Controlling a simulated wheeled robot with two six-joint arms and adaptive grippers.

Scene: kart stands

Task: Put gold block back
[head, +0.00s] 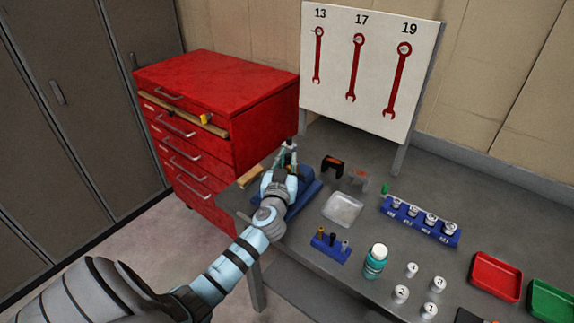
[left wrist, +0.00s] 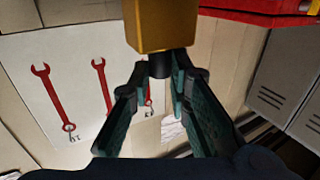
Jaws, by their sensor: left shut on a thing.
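In the left wrist view a gold block (left wrist: 160,25) with a short black stem (left wrist: 160,66) shows at the top centre. My left gripper (left wrist: 160,85) is shut on this stem, between its fingertips. In the head view my left gripper (head: 287,152) is above a blue base (head: 306,196) at the left end of the bench. The gold block cannot be made out there, where the gripper and wrist cover that area. Whether it touches the base cannot be told. My right gripper is not in view.
A small blue rack (head: 329,248) with three pegs, a clear tray (head: 342,209) and a teal bottle (head: 375,262) stand right of my arm. A blue holder (head: 419,220) with several white-topped pieces lies beyond. The red cabinet (head: 216,82) and wrench board (head: 363,78) stand behind.

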